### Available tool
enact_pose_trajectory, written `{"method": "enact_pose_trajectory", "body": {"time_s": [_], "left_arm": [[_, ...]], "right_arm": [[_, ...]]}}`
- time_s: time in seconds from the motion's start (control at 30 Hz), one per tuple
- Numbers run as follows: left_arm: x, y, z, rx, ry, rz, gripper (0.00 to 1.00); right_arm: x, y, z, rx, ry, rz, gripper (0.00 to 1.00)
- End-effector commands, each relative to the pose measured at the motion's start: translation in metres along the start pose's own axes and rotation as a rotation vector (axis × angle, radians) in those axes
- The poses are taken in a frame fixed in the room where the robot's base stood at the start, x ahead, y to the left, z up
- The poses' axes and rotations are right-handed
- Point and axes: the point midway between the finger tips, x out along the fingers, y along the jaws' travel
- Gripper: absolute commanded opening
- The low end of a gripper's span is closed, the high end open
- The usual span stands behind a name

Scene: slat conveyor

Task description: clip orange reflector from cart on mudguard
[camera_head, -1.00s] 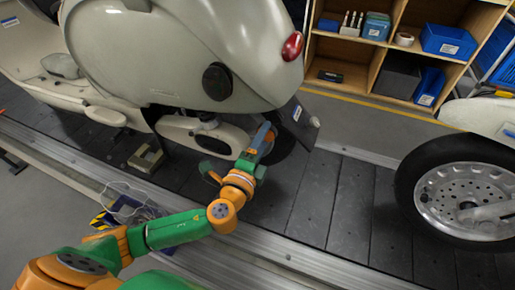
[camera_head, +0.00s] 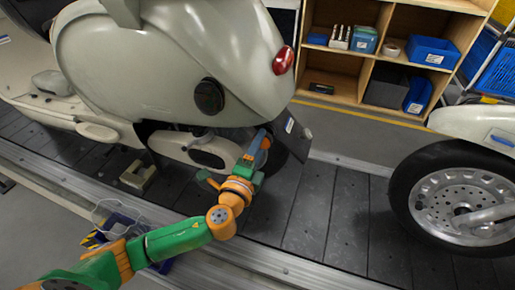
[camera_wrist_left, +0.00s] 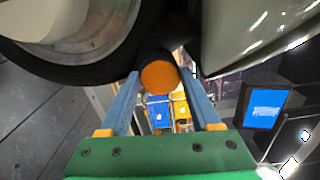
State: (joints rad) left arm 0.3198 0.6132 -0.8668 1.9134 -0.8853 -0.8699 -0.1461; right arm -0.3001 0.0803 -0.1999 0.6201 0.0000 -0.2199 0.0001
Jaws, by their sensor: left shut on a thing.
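The orange reflector (camera_wrist_left: 159,77) shows as a round orange disc between the fingertips of my left gripper (camera_wrist_left: 160,86) in the left wrist view, with a dark part around it. My left gripper is shut on it. In the head view my left gripper (camera_head: 260,146) is low beside the rear wheel of the cream scooter (camera_head: 160,65), just left of the dark mudguard (camera_head: 293,134), which has a small white-and-blue label. The reflector is hidden in the head view. I cannot tell whether it touches the mudguard. My right gripper is out of view.
A second scooter's wheel (camera_head: 455,203) stands right on the slat conveyor (camera_head: 335,215). Wooden shelves (camera_head: 385,50) with blue bins stand behind. A box with loose wires (camera_head: 122,222) is at lower left. The slats between the scooters are clear.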

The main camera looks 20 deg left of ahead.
Motion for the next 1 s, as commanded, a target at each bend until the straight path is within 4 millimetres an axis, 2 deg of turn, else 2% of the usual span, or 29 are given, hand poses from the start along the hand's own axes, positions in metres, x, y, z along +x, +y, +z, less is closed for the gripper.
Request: {"method": "enact_pose_trajectory", "body": {"time_s": [0.5,1.0], "left_arm": [[0.015,0.000,0.000,0.000,0.000,-0.001,0.11],[0.016,0.000,0.000,-0.001,0.000,0.000,0.11]], "right_arm": [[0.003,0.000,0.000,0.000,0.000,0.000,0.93],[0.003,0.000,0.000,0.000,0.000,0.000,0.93]]}}
